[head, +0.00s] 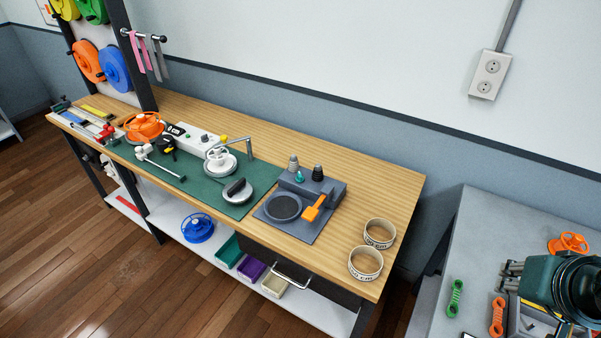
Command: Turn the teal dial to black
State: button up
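The teal dial (299,177) is a small knob on the dark grey unit (273,231) on the wooden workbench, right of the green mat. A grey cone-shaped piece (293,163) stands behind it to the left and a black cone-shaped piece (317,173) to its right. The dial is too small for me to tell which way it points.
An orange-handled tool (313,208) and a round dark pad (283,207) are on the unit's front. A grey disc with a black handle (237,190) lies left. Two ring-shaped rolls (379,233) sit right.

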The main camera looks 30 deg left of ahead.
jog(key=w+a+r+n+g+p, duration=0.1)
jog(key=w+a+r+p, duration=0.15)
jog(key=w+a, duration=0.3)
jog(key=w+a+r+n+g+p, duration=0.1)
jog(key=w+a+r, duration=0.3)
jog(key=w+a, duration=0.15)
jog(key=w+a+n+g+y+p, duration=0.1)
jog(key=w+a+p, duration=0.1)
jog(key=w+a, duration=0.45)
jog(key=w+a+n+g+p, duration=0.15)
jog(key=w+a, duration=0.25)
jog(key=a, duration=0.6)
jog(key=n+g+h+p, duration=0.15)
jog(key=n+p, duration=0.25)
jog(key=p, duration=0.4)
send_over(301, 176)
jog(key=shift+g, duration=0.4)
notch_tip(301, 176, down, 16)
jog(key=shift+d+f, duration=0.15)
jog(key=shift+f, duration=0.1)
jog(key=shift+a+f, duration=0.15)
jog(key=shift+a, duration=0.05)
jog(key=shift+f, duration=0.15)
jog(key=shift+f, duration=3.75)
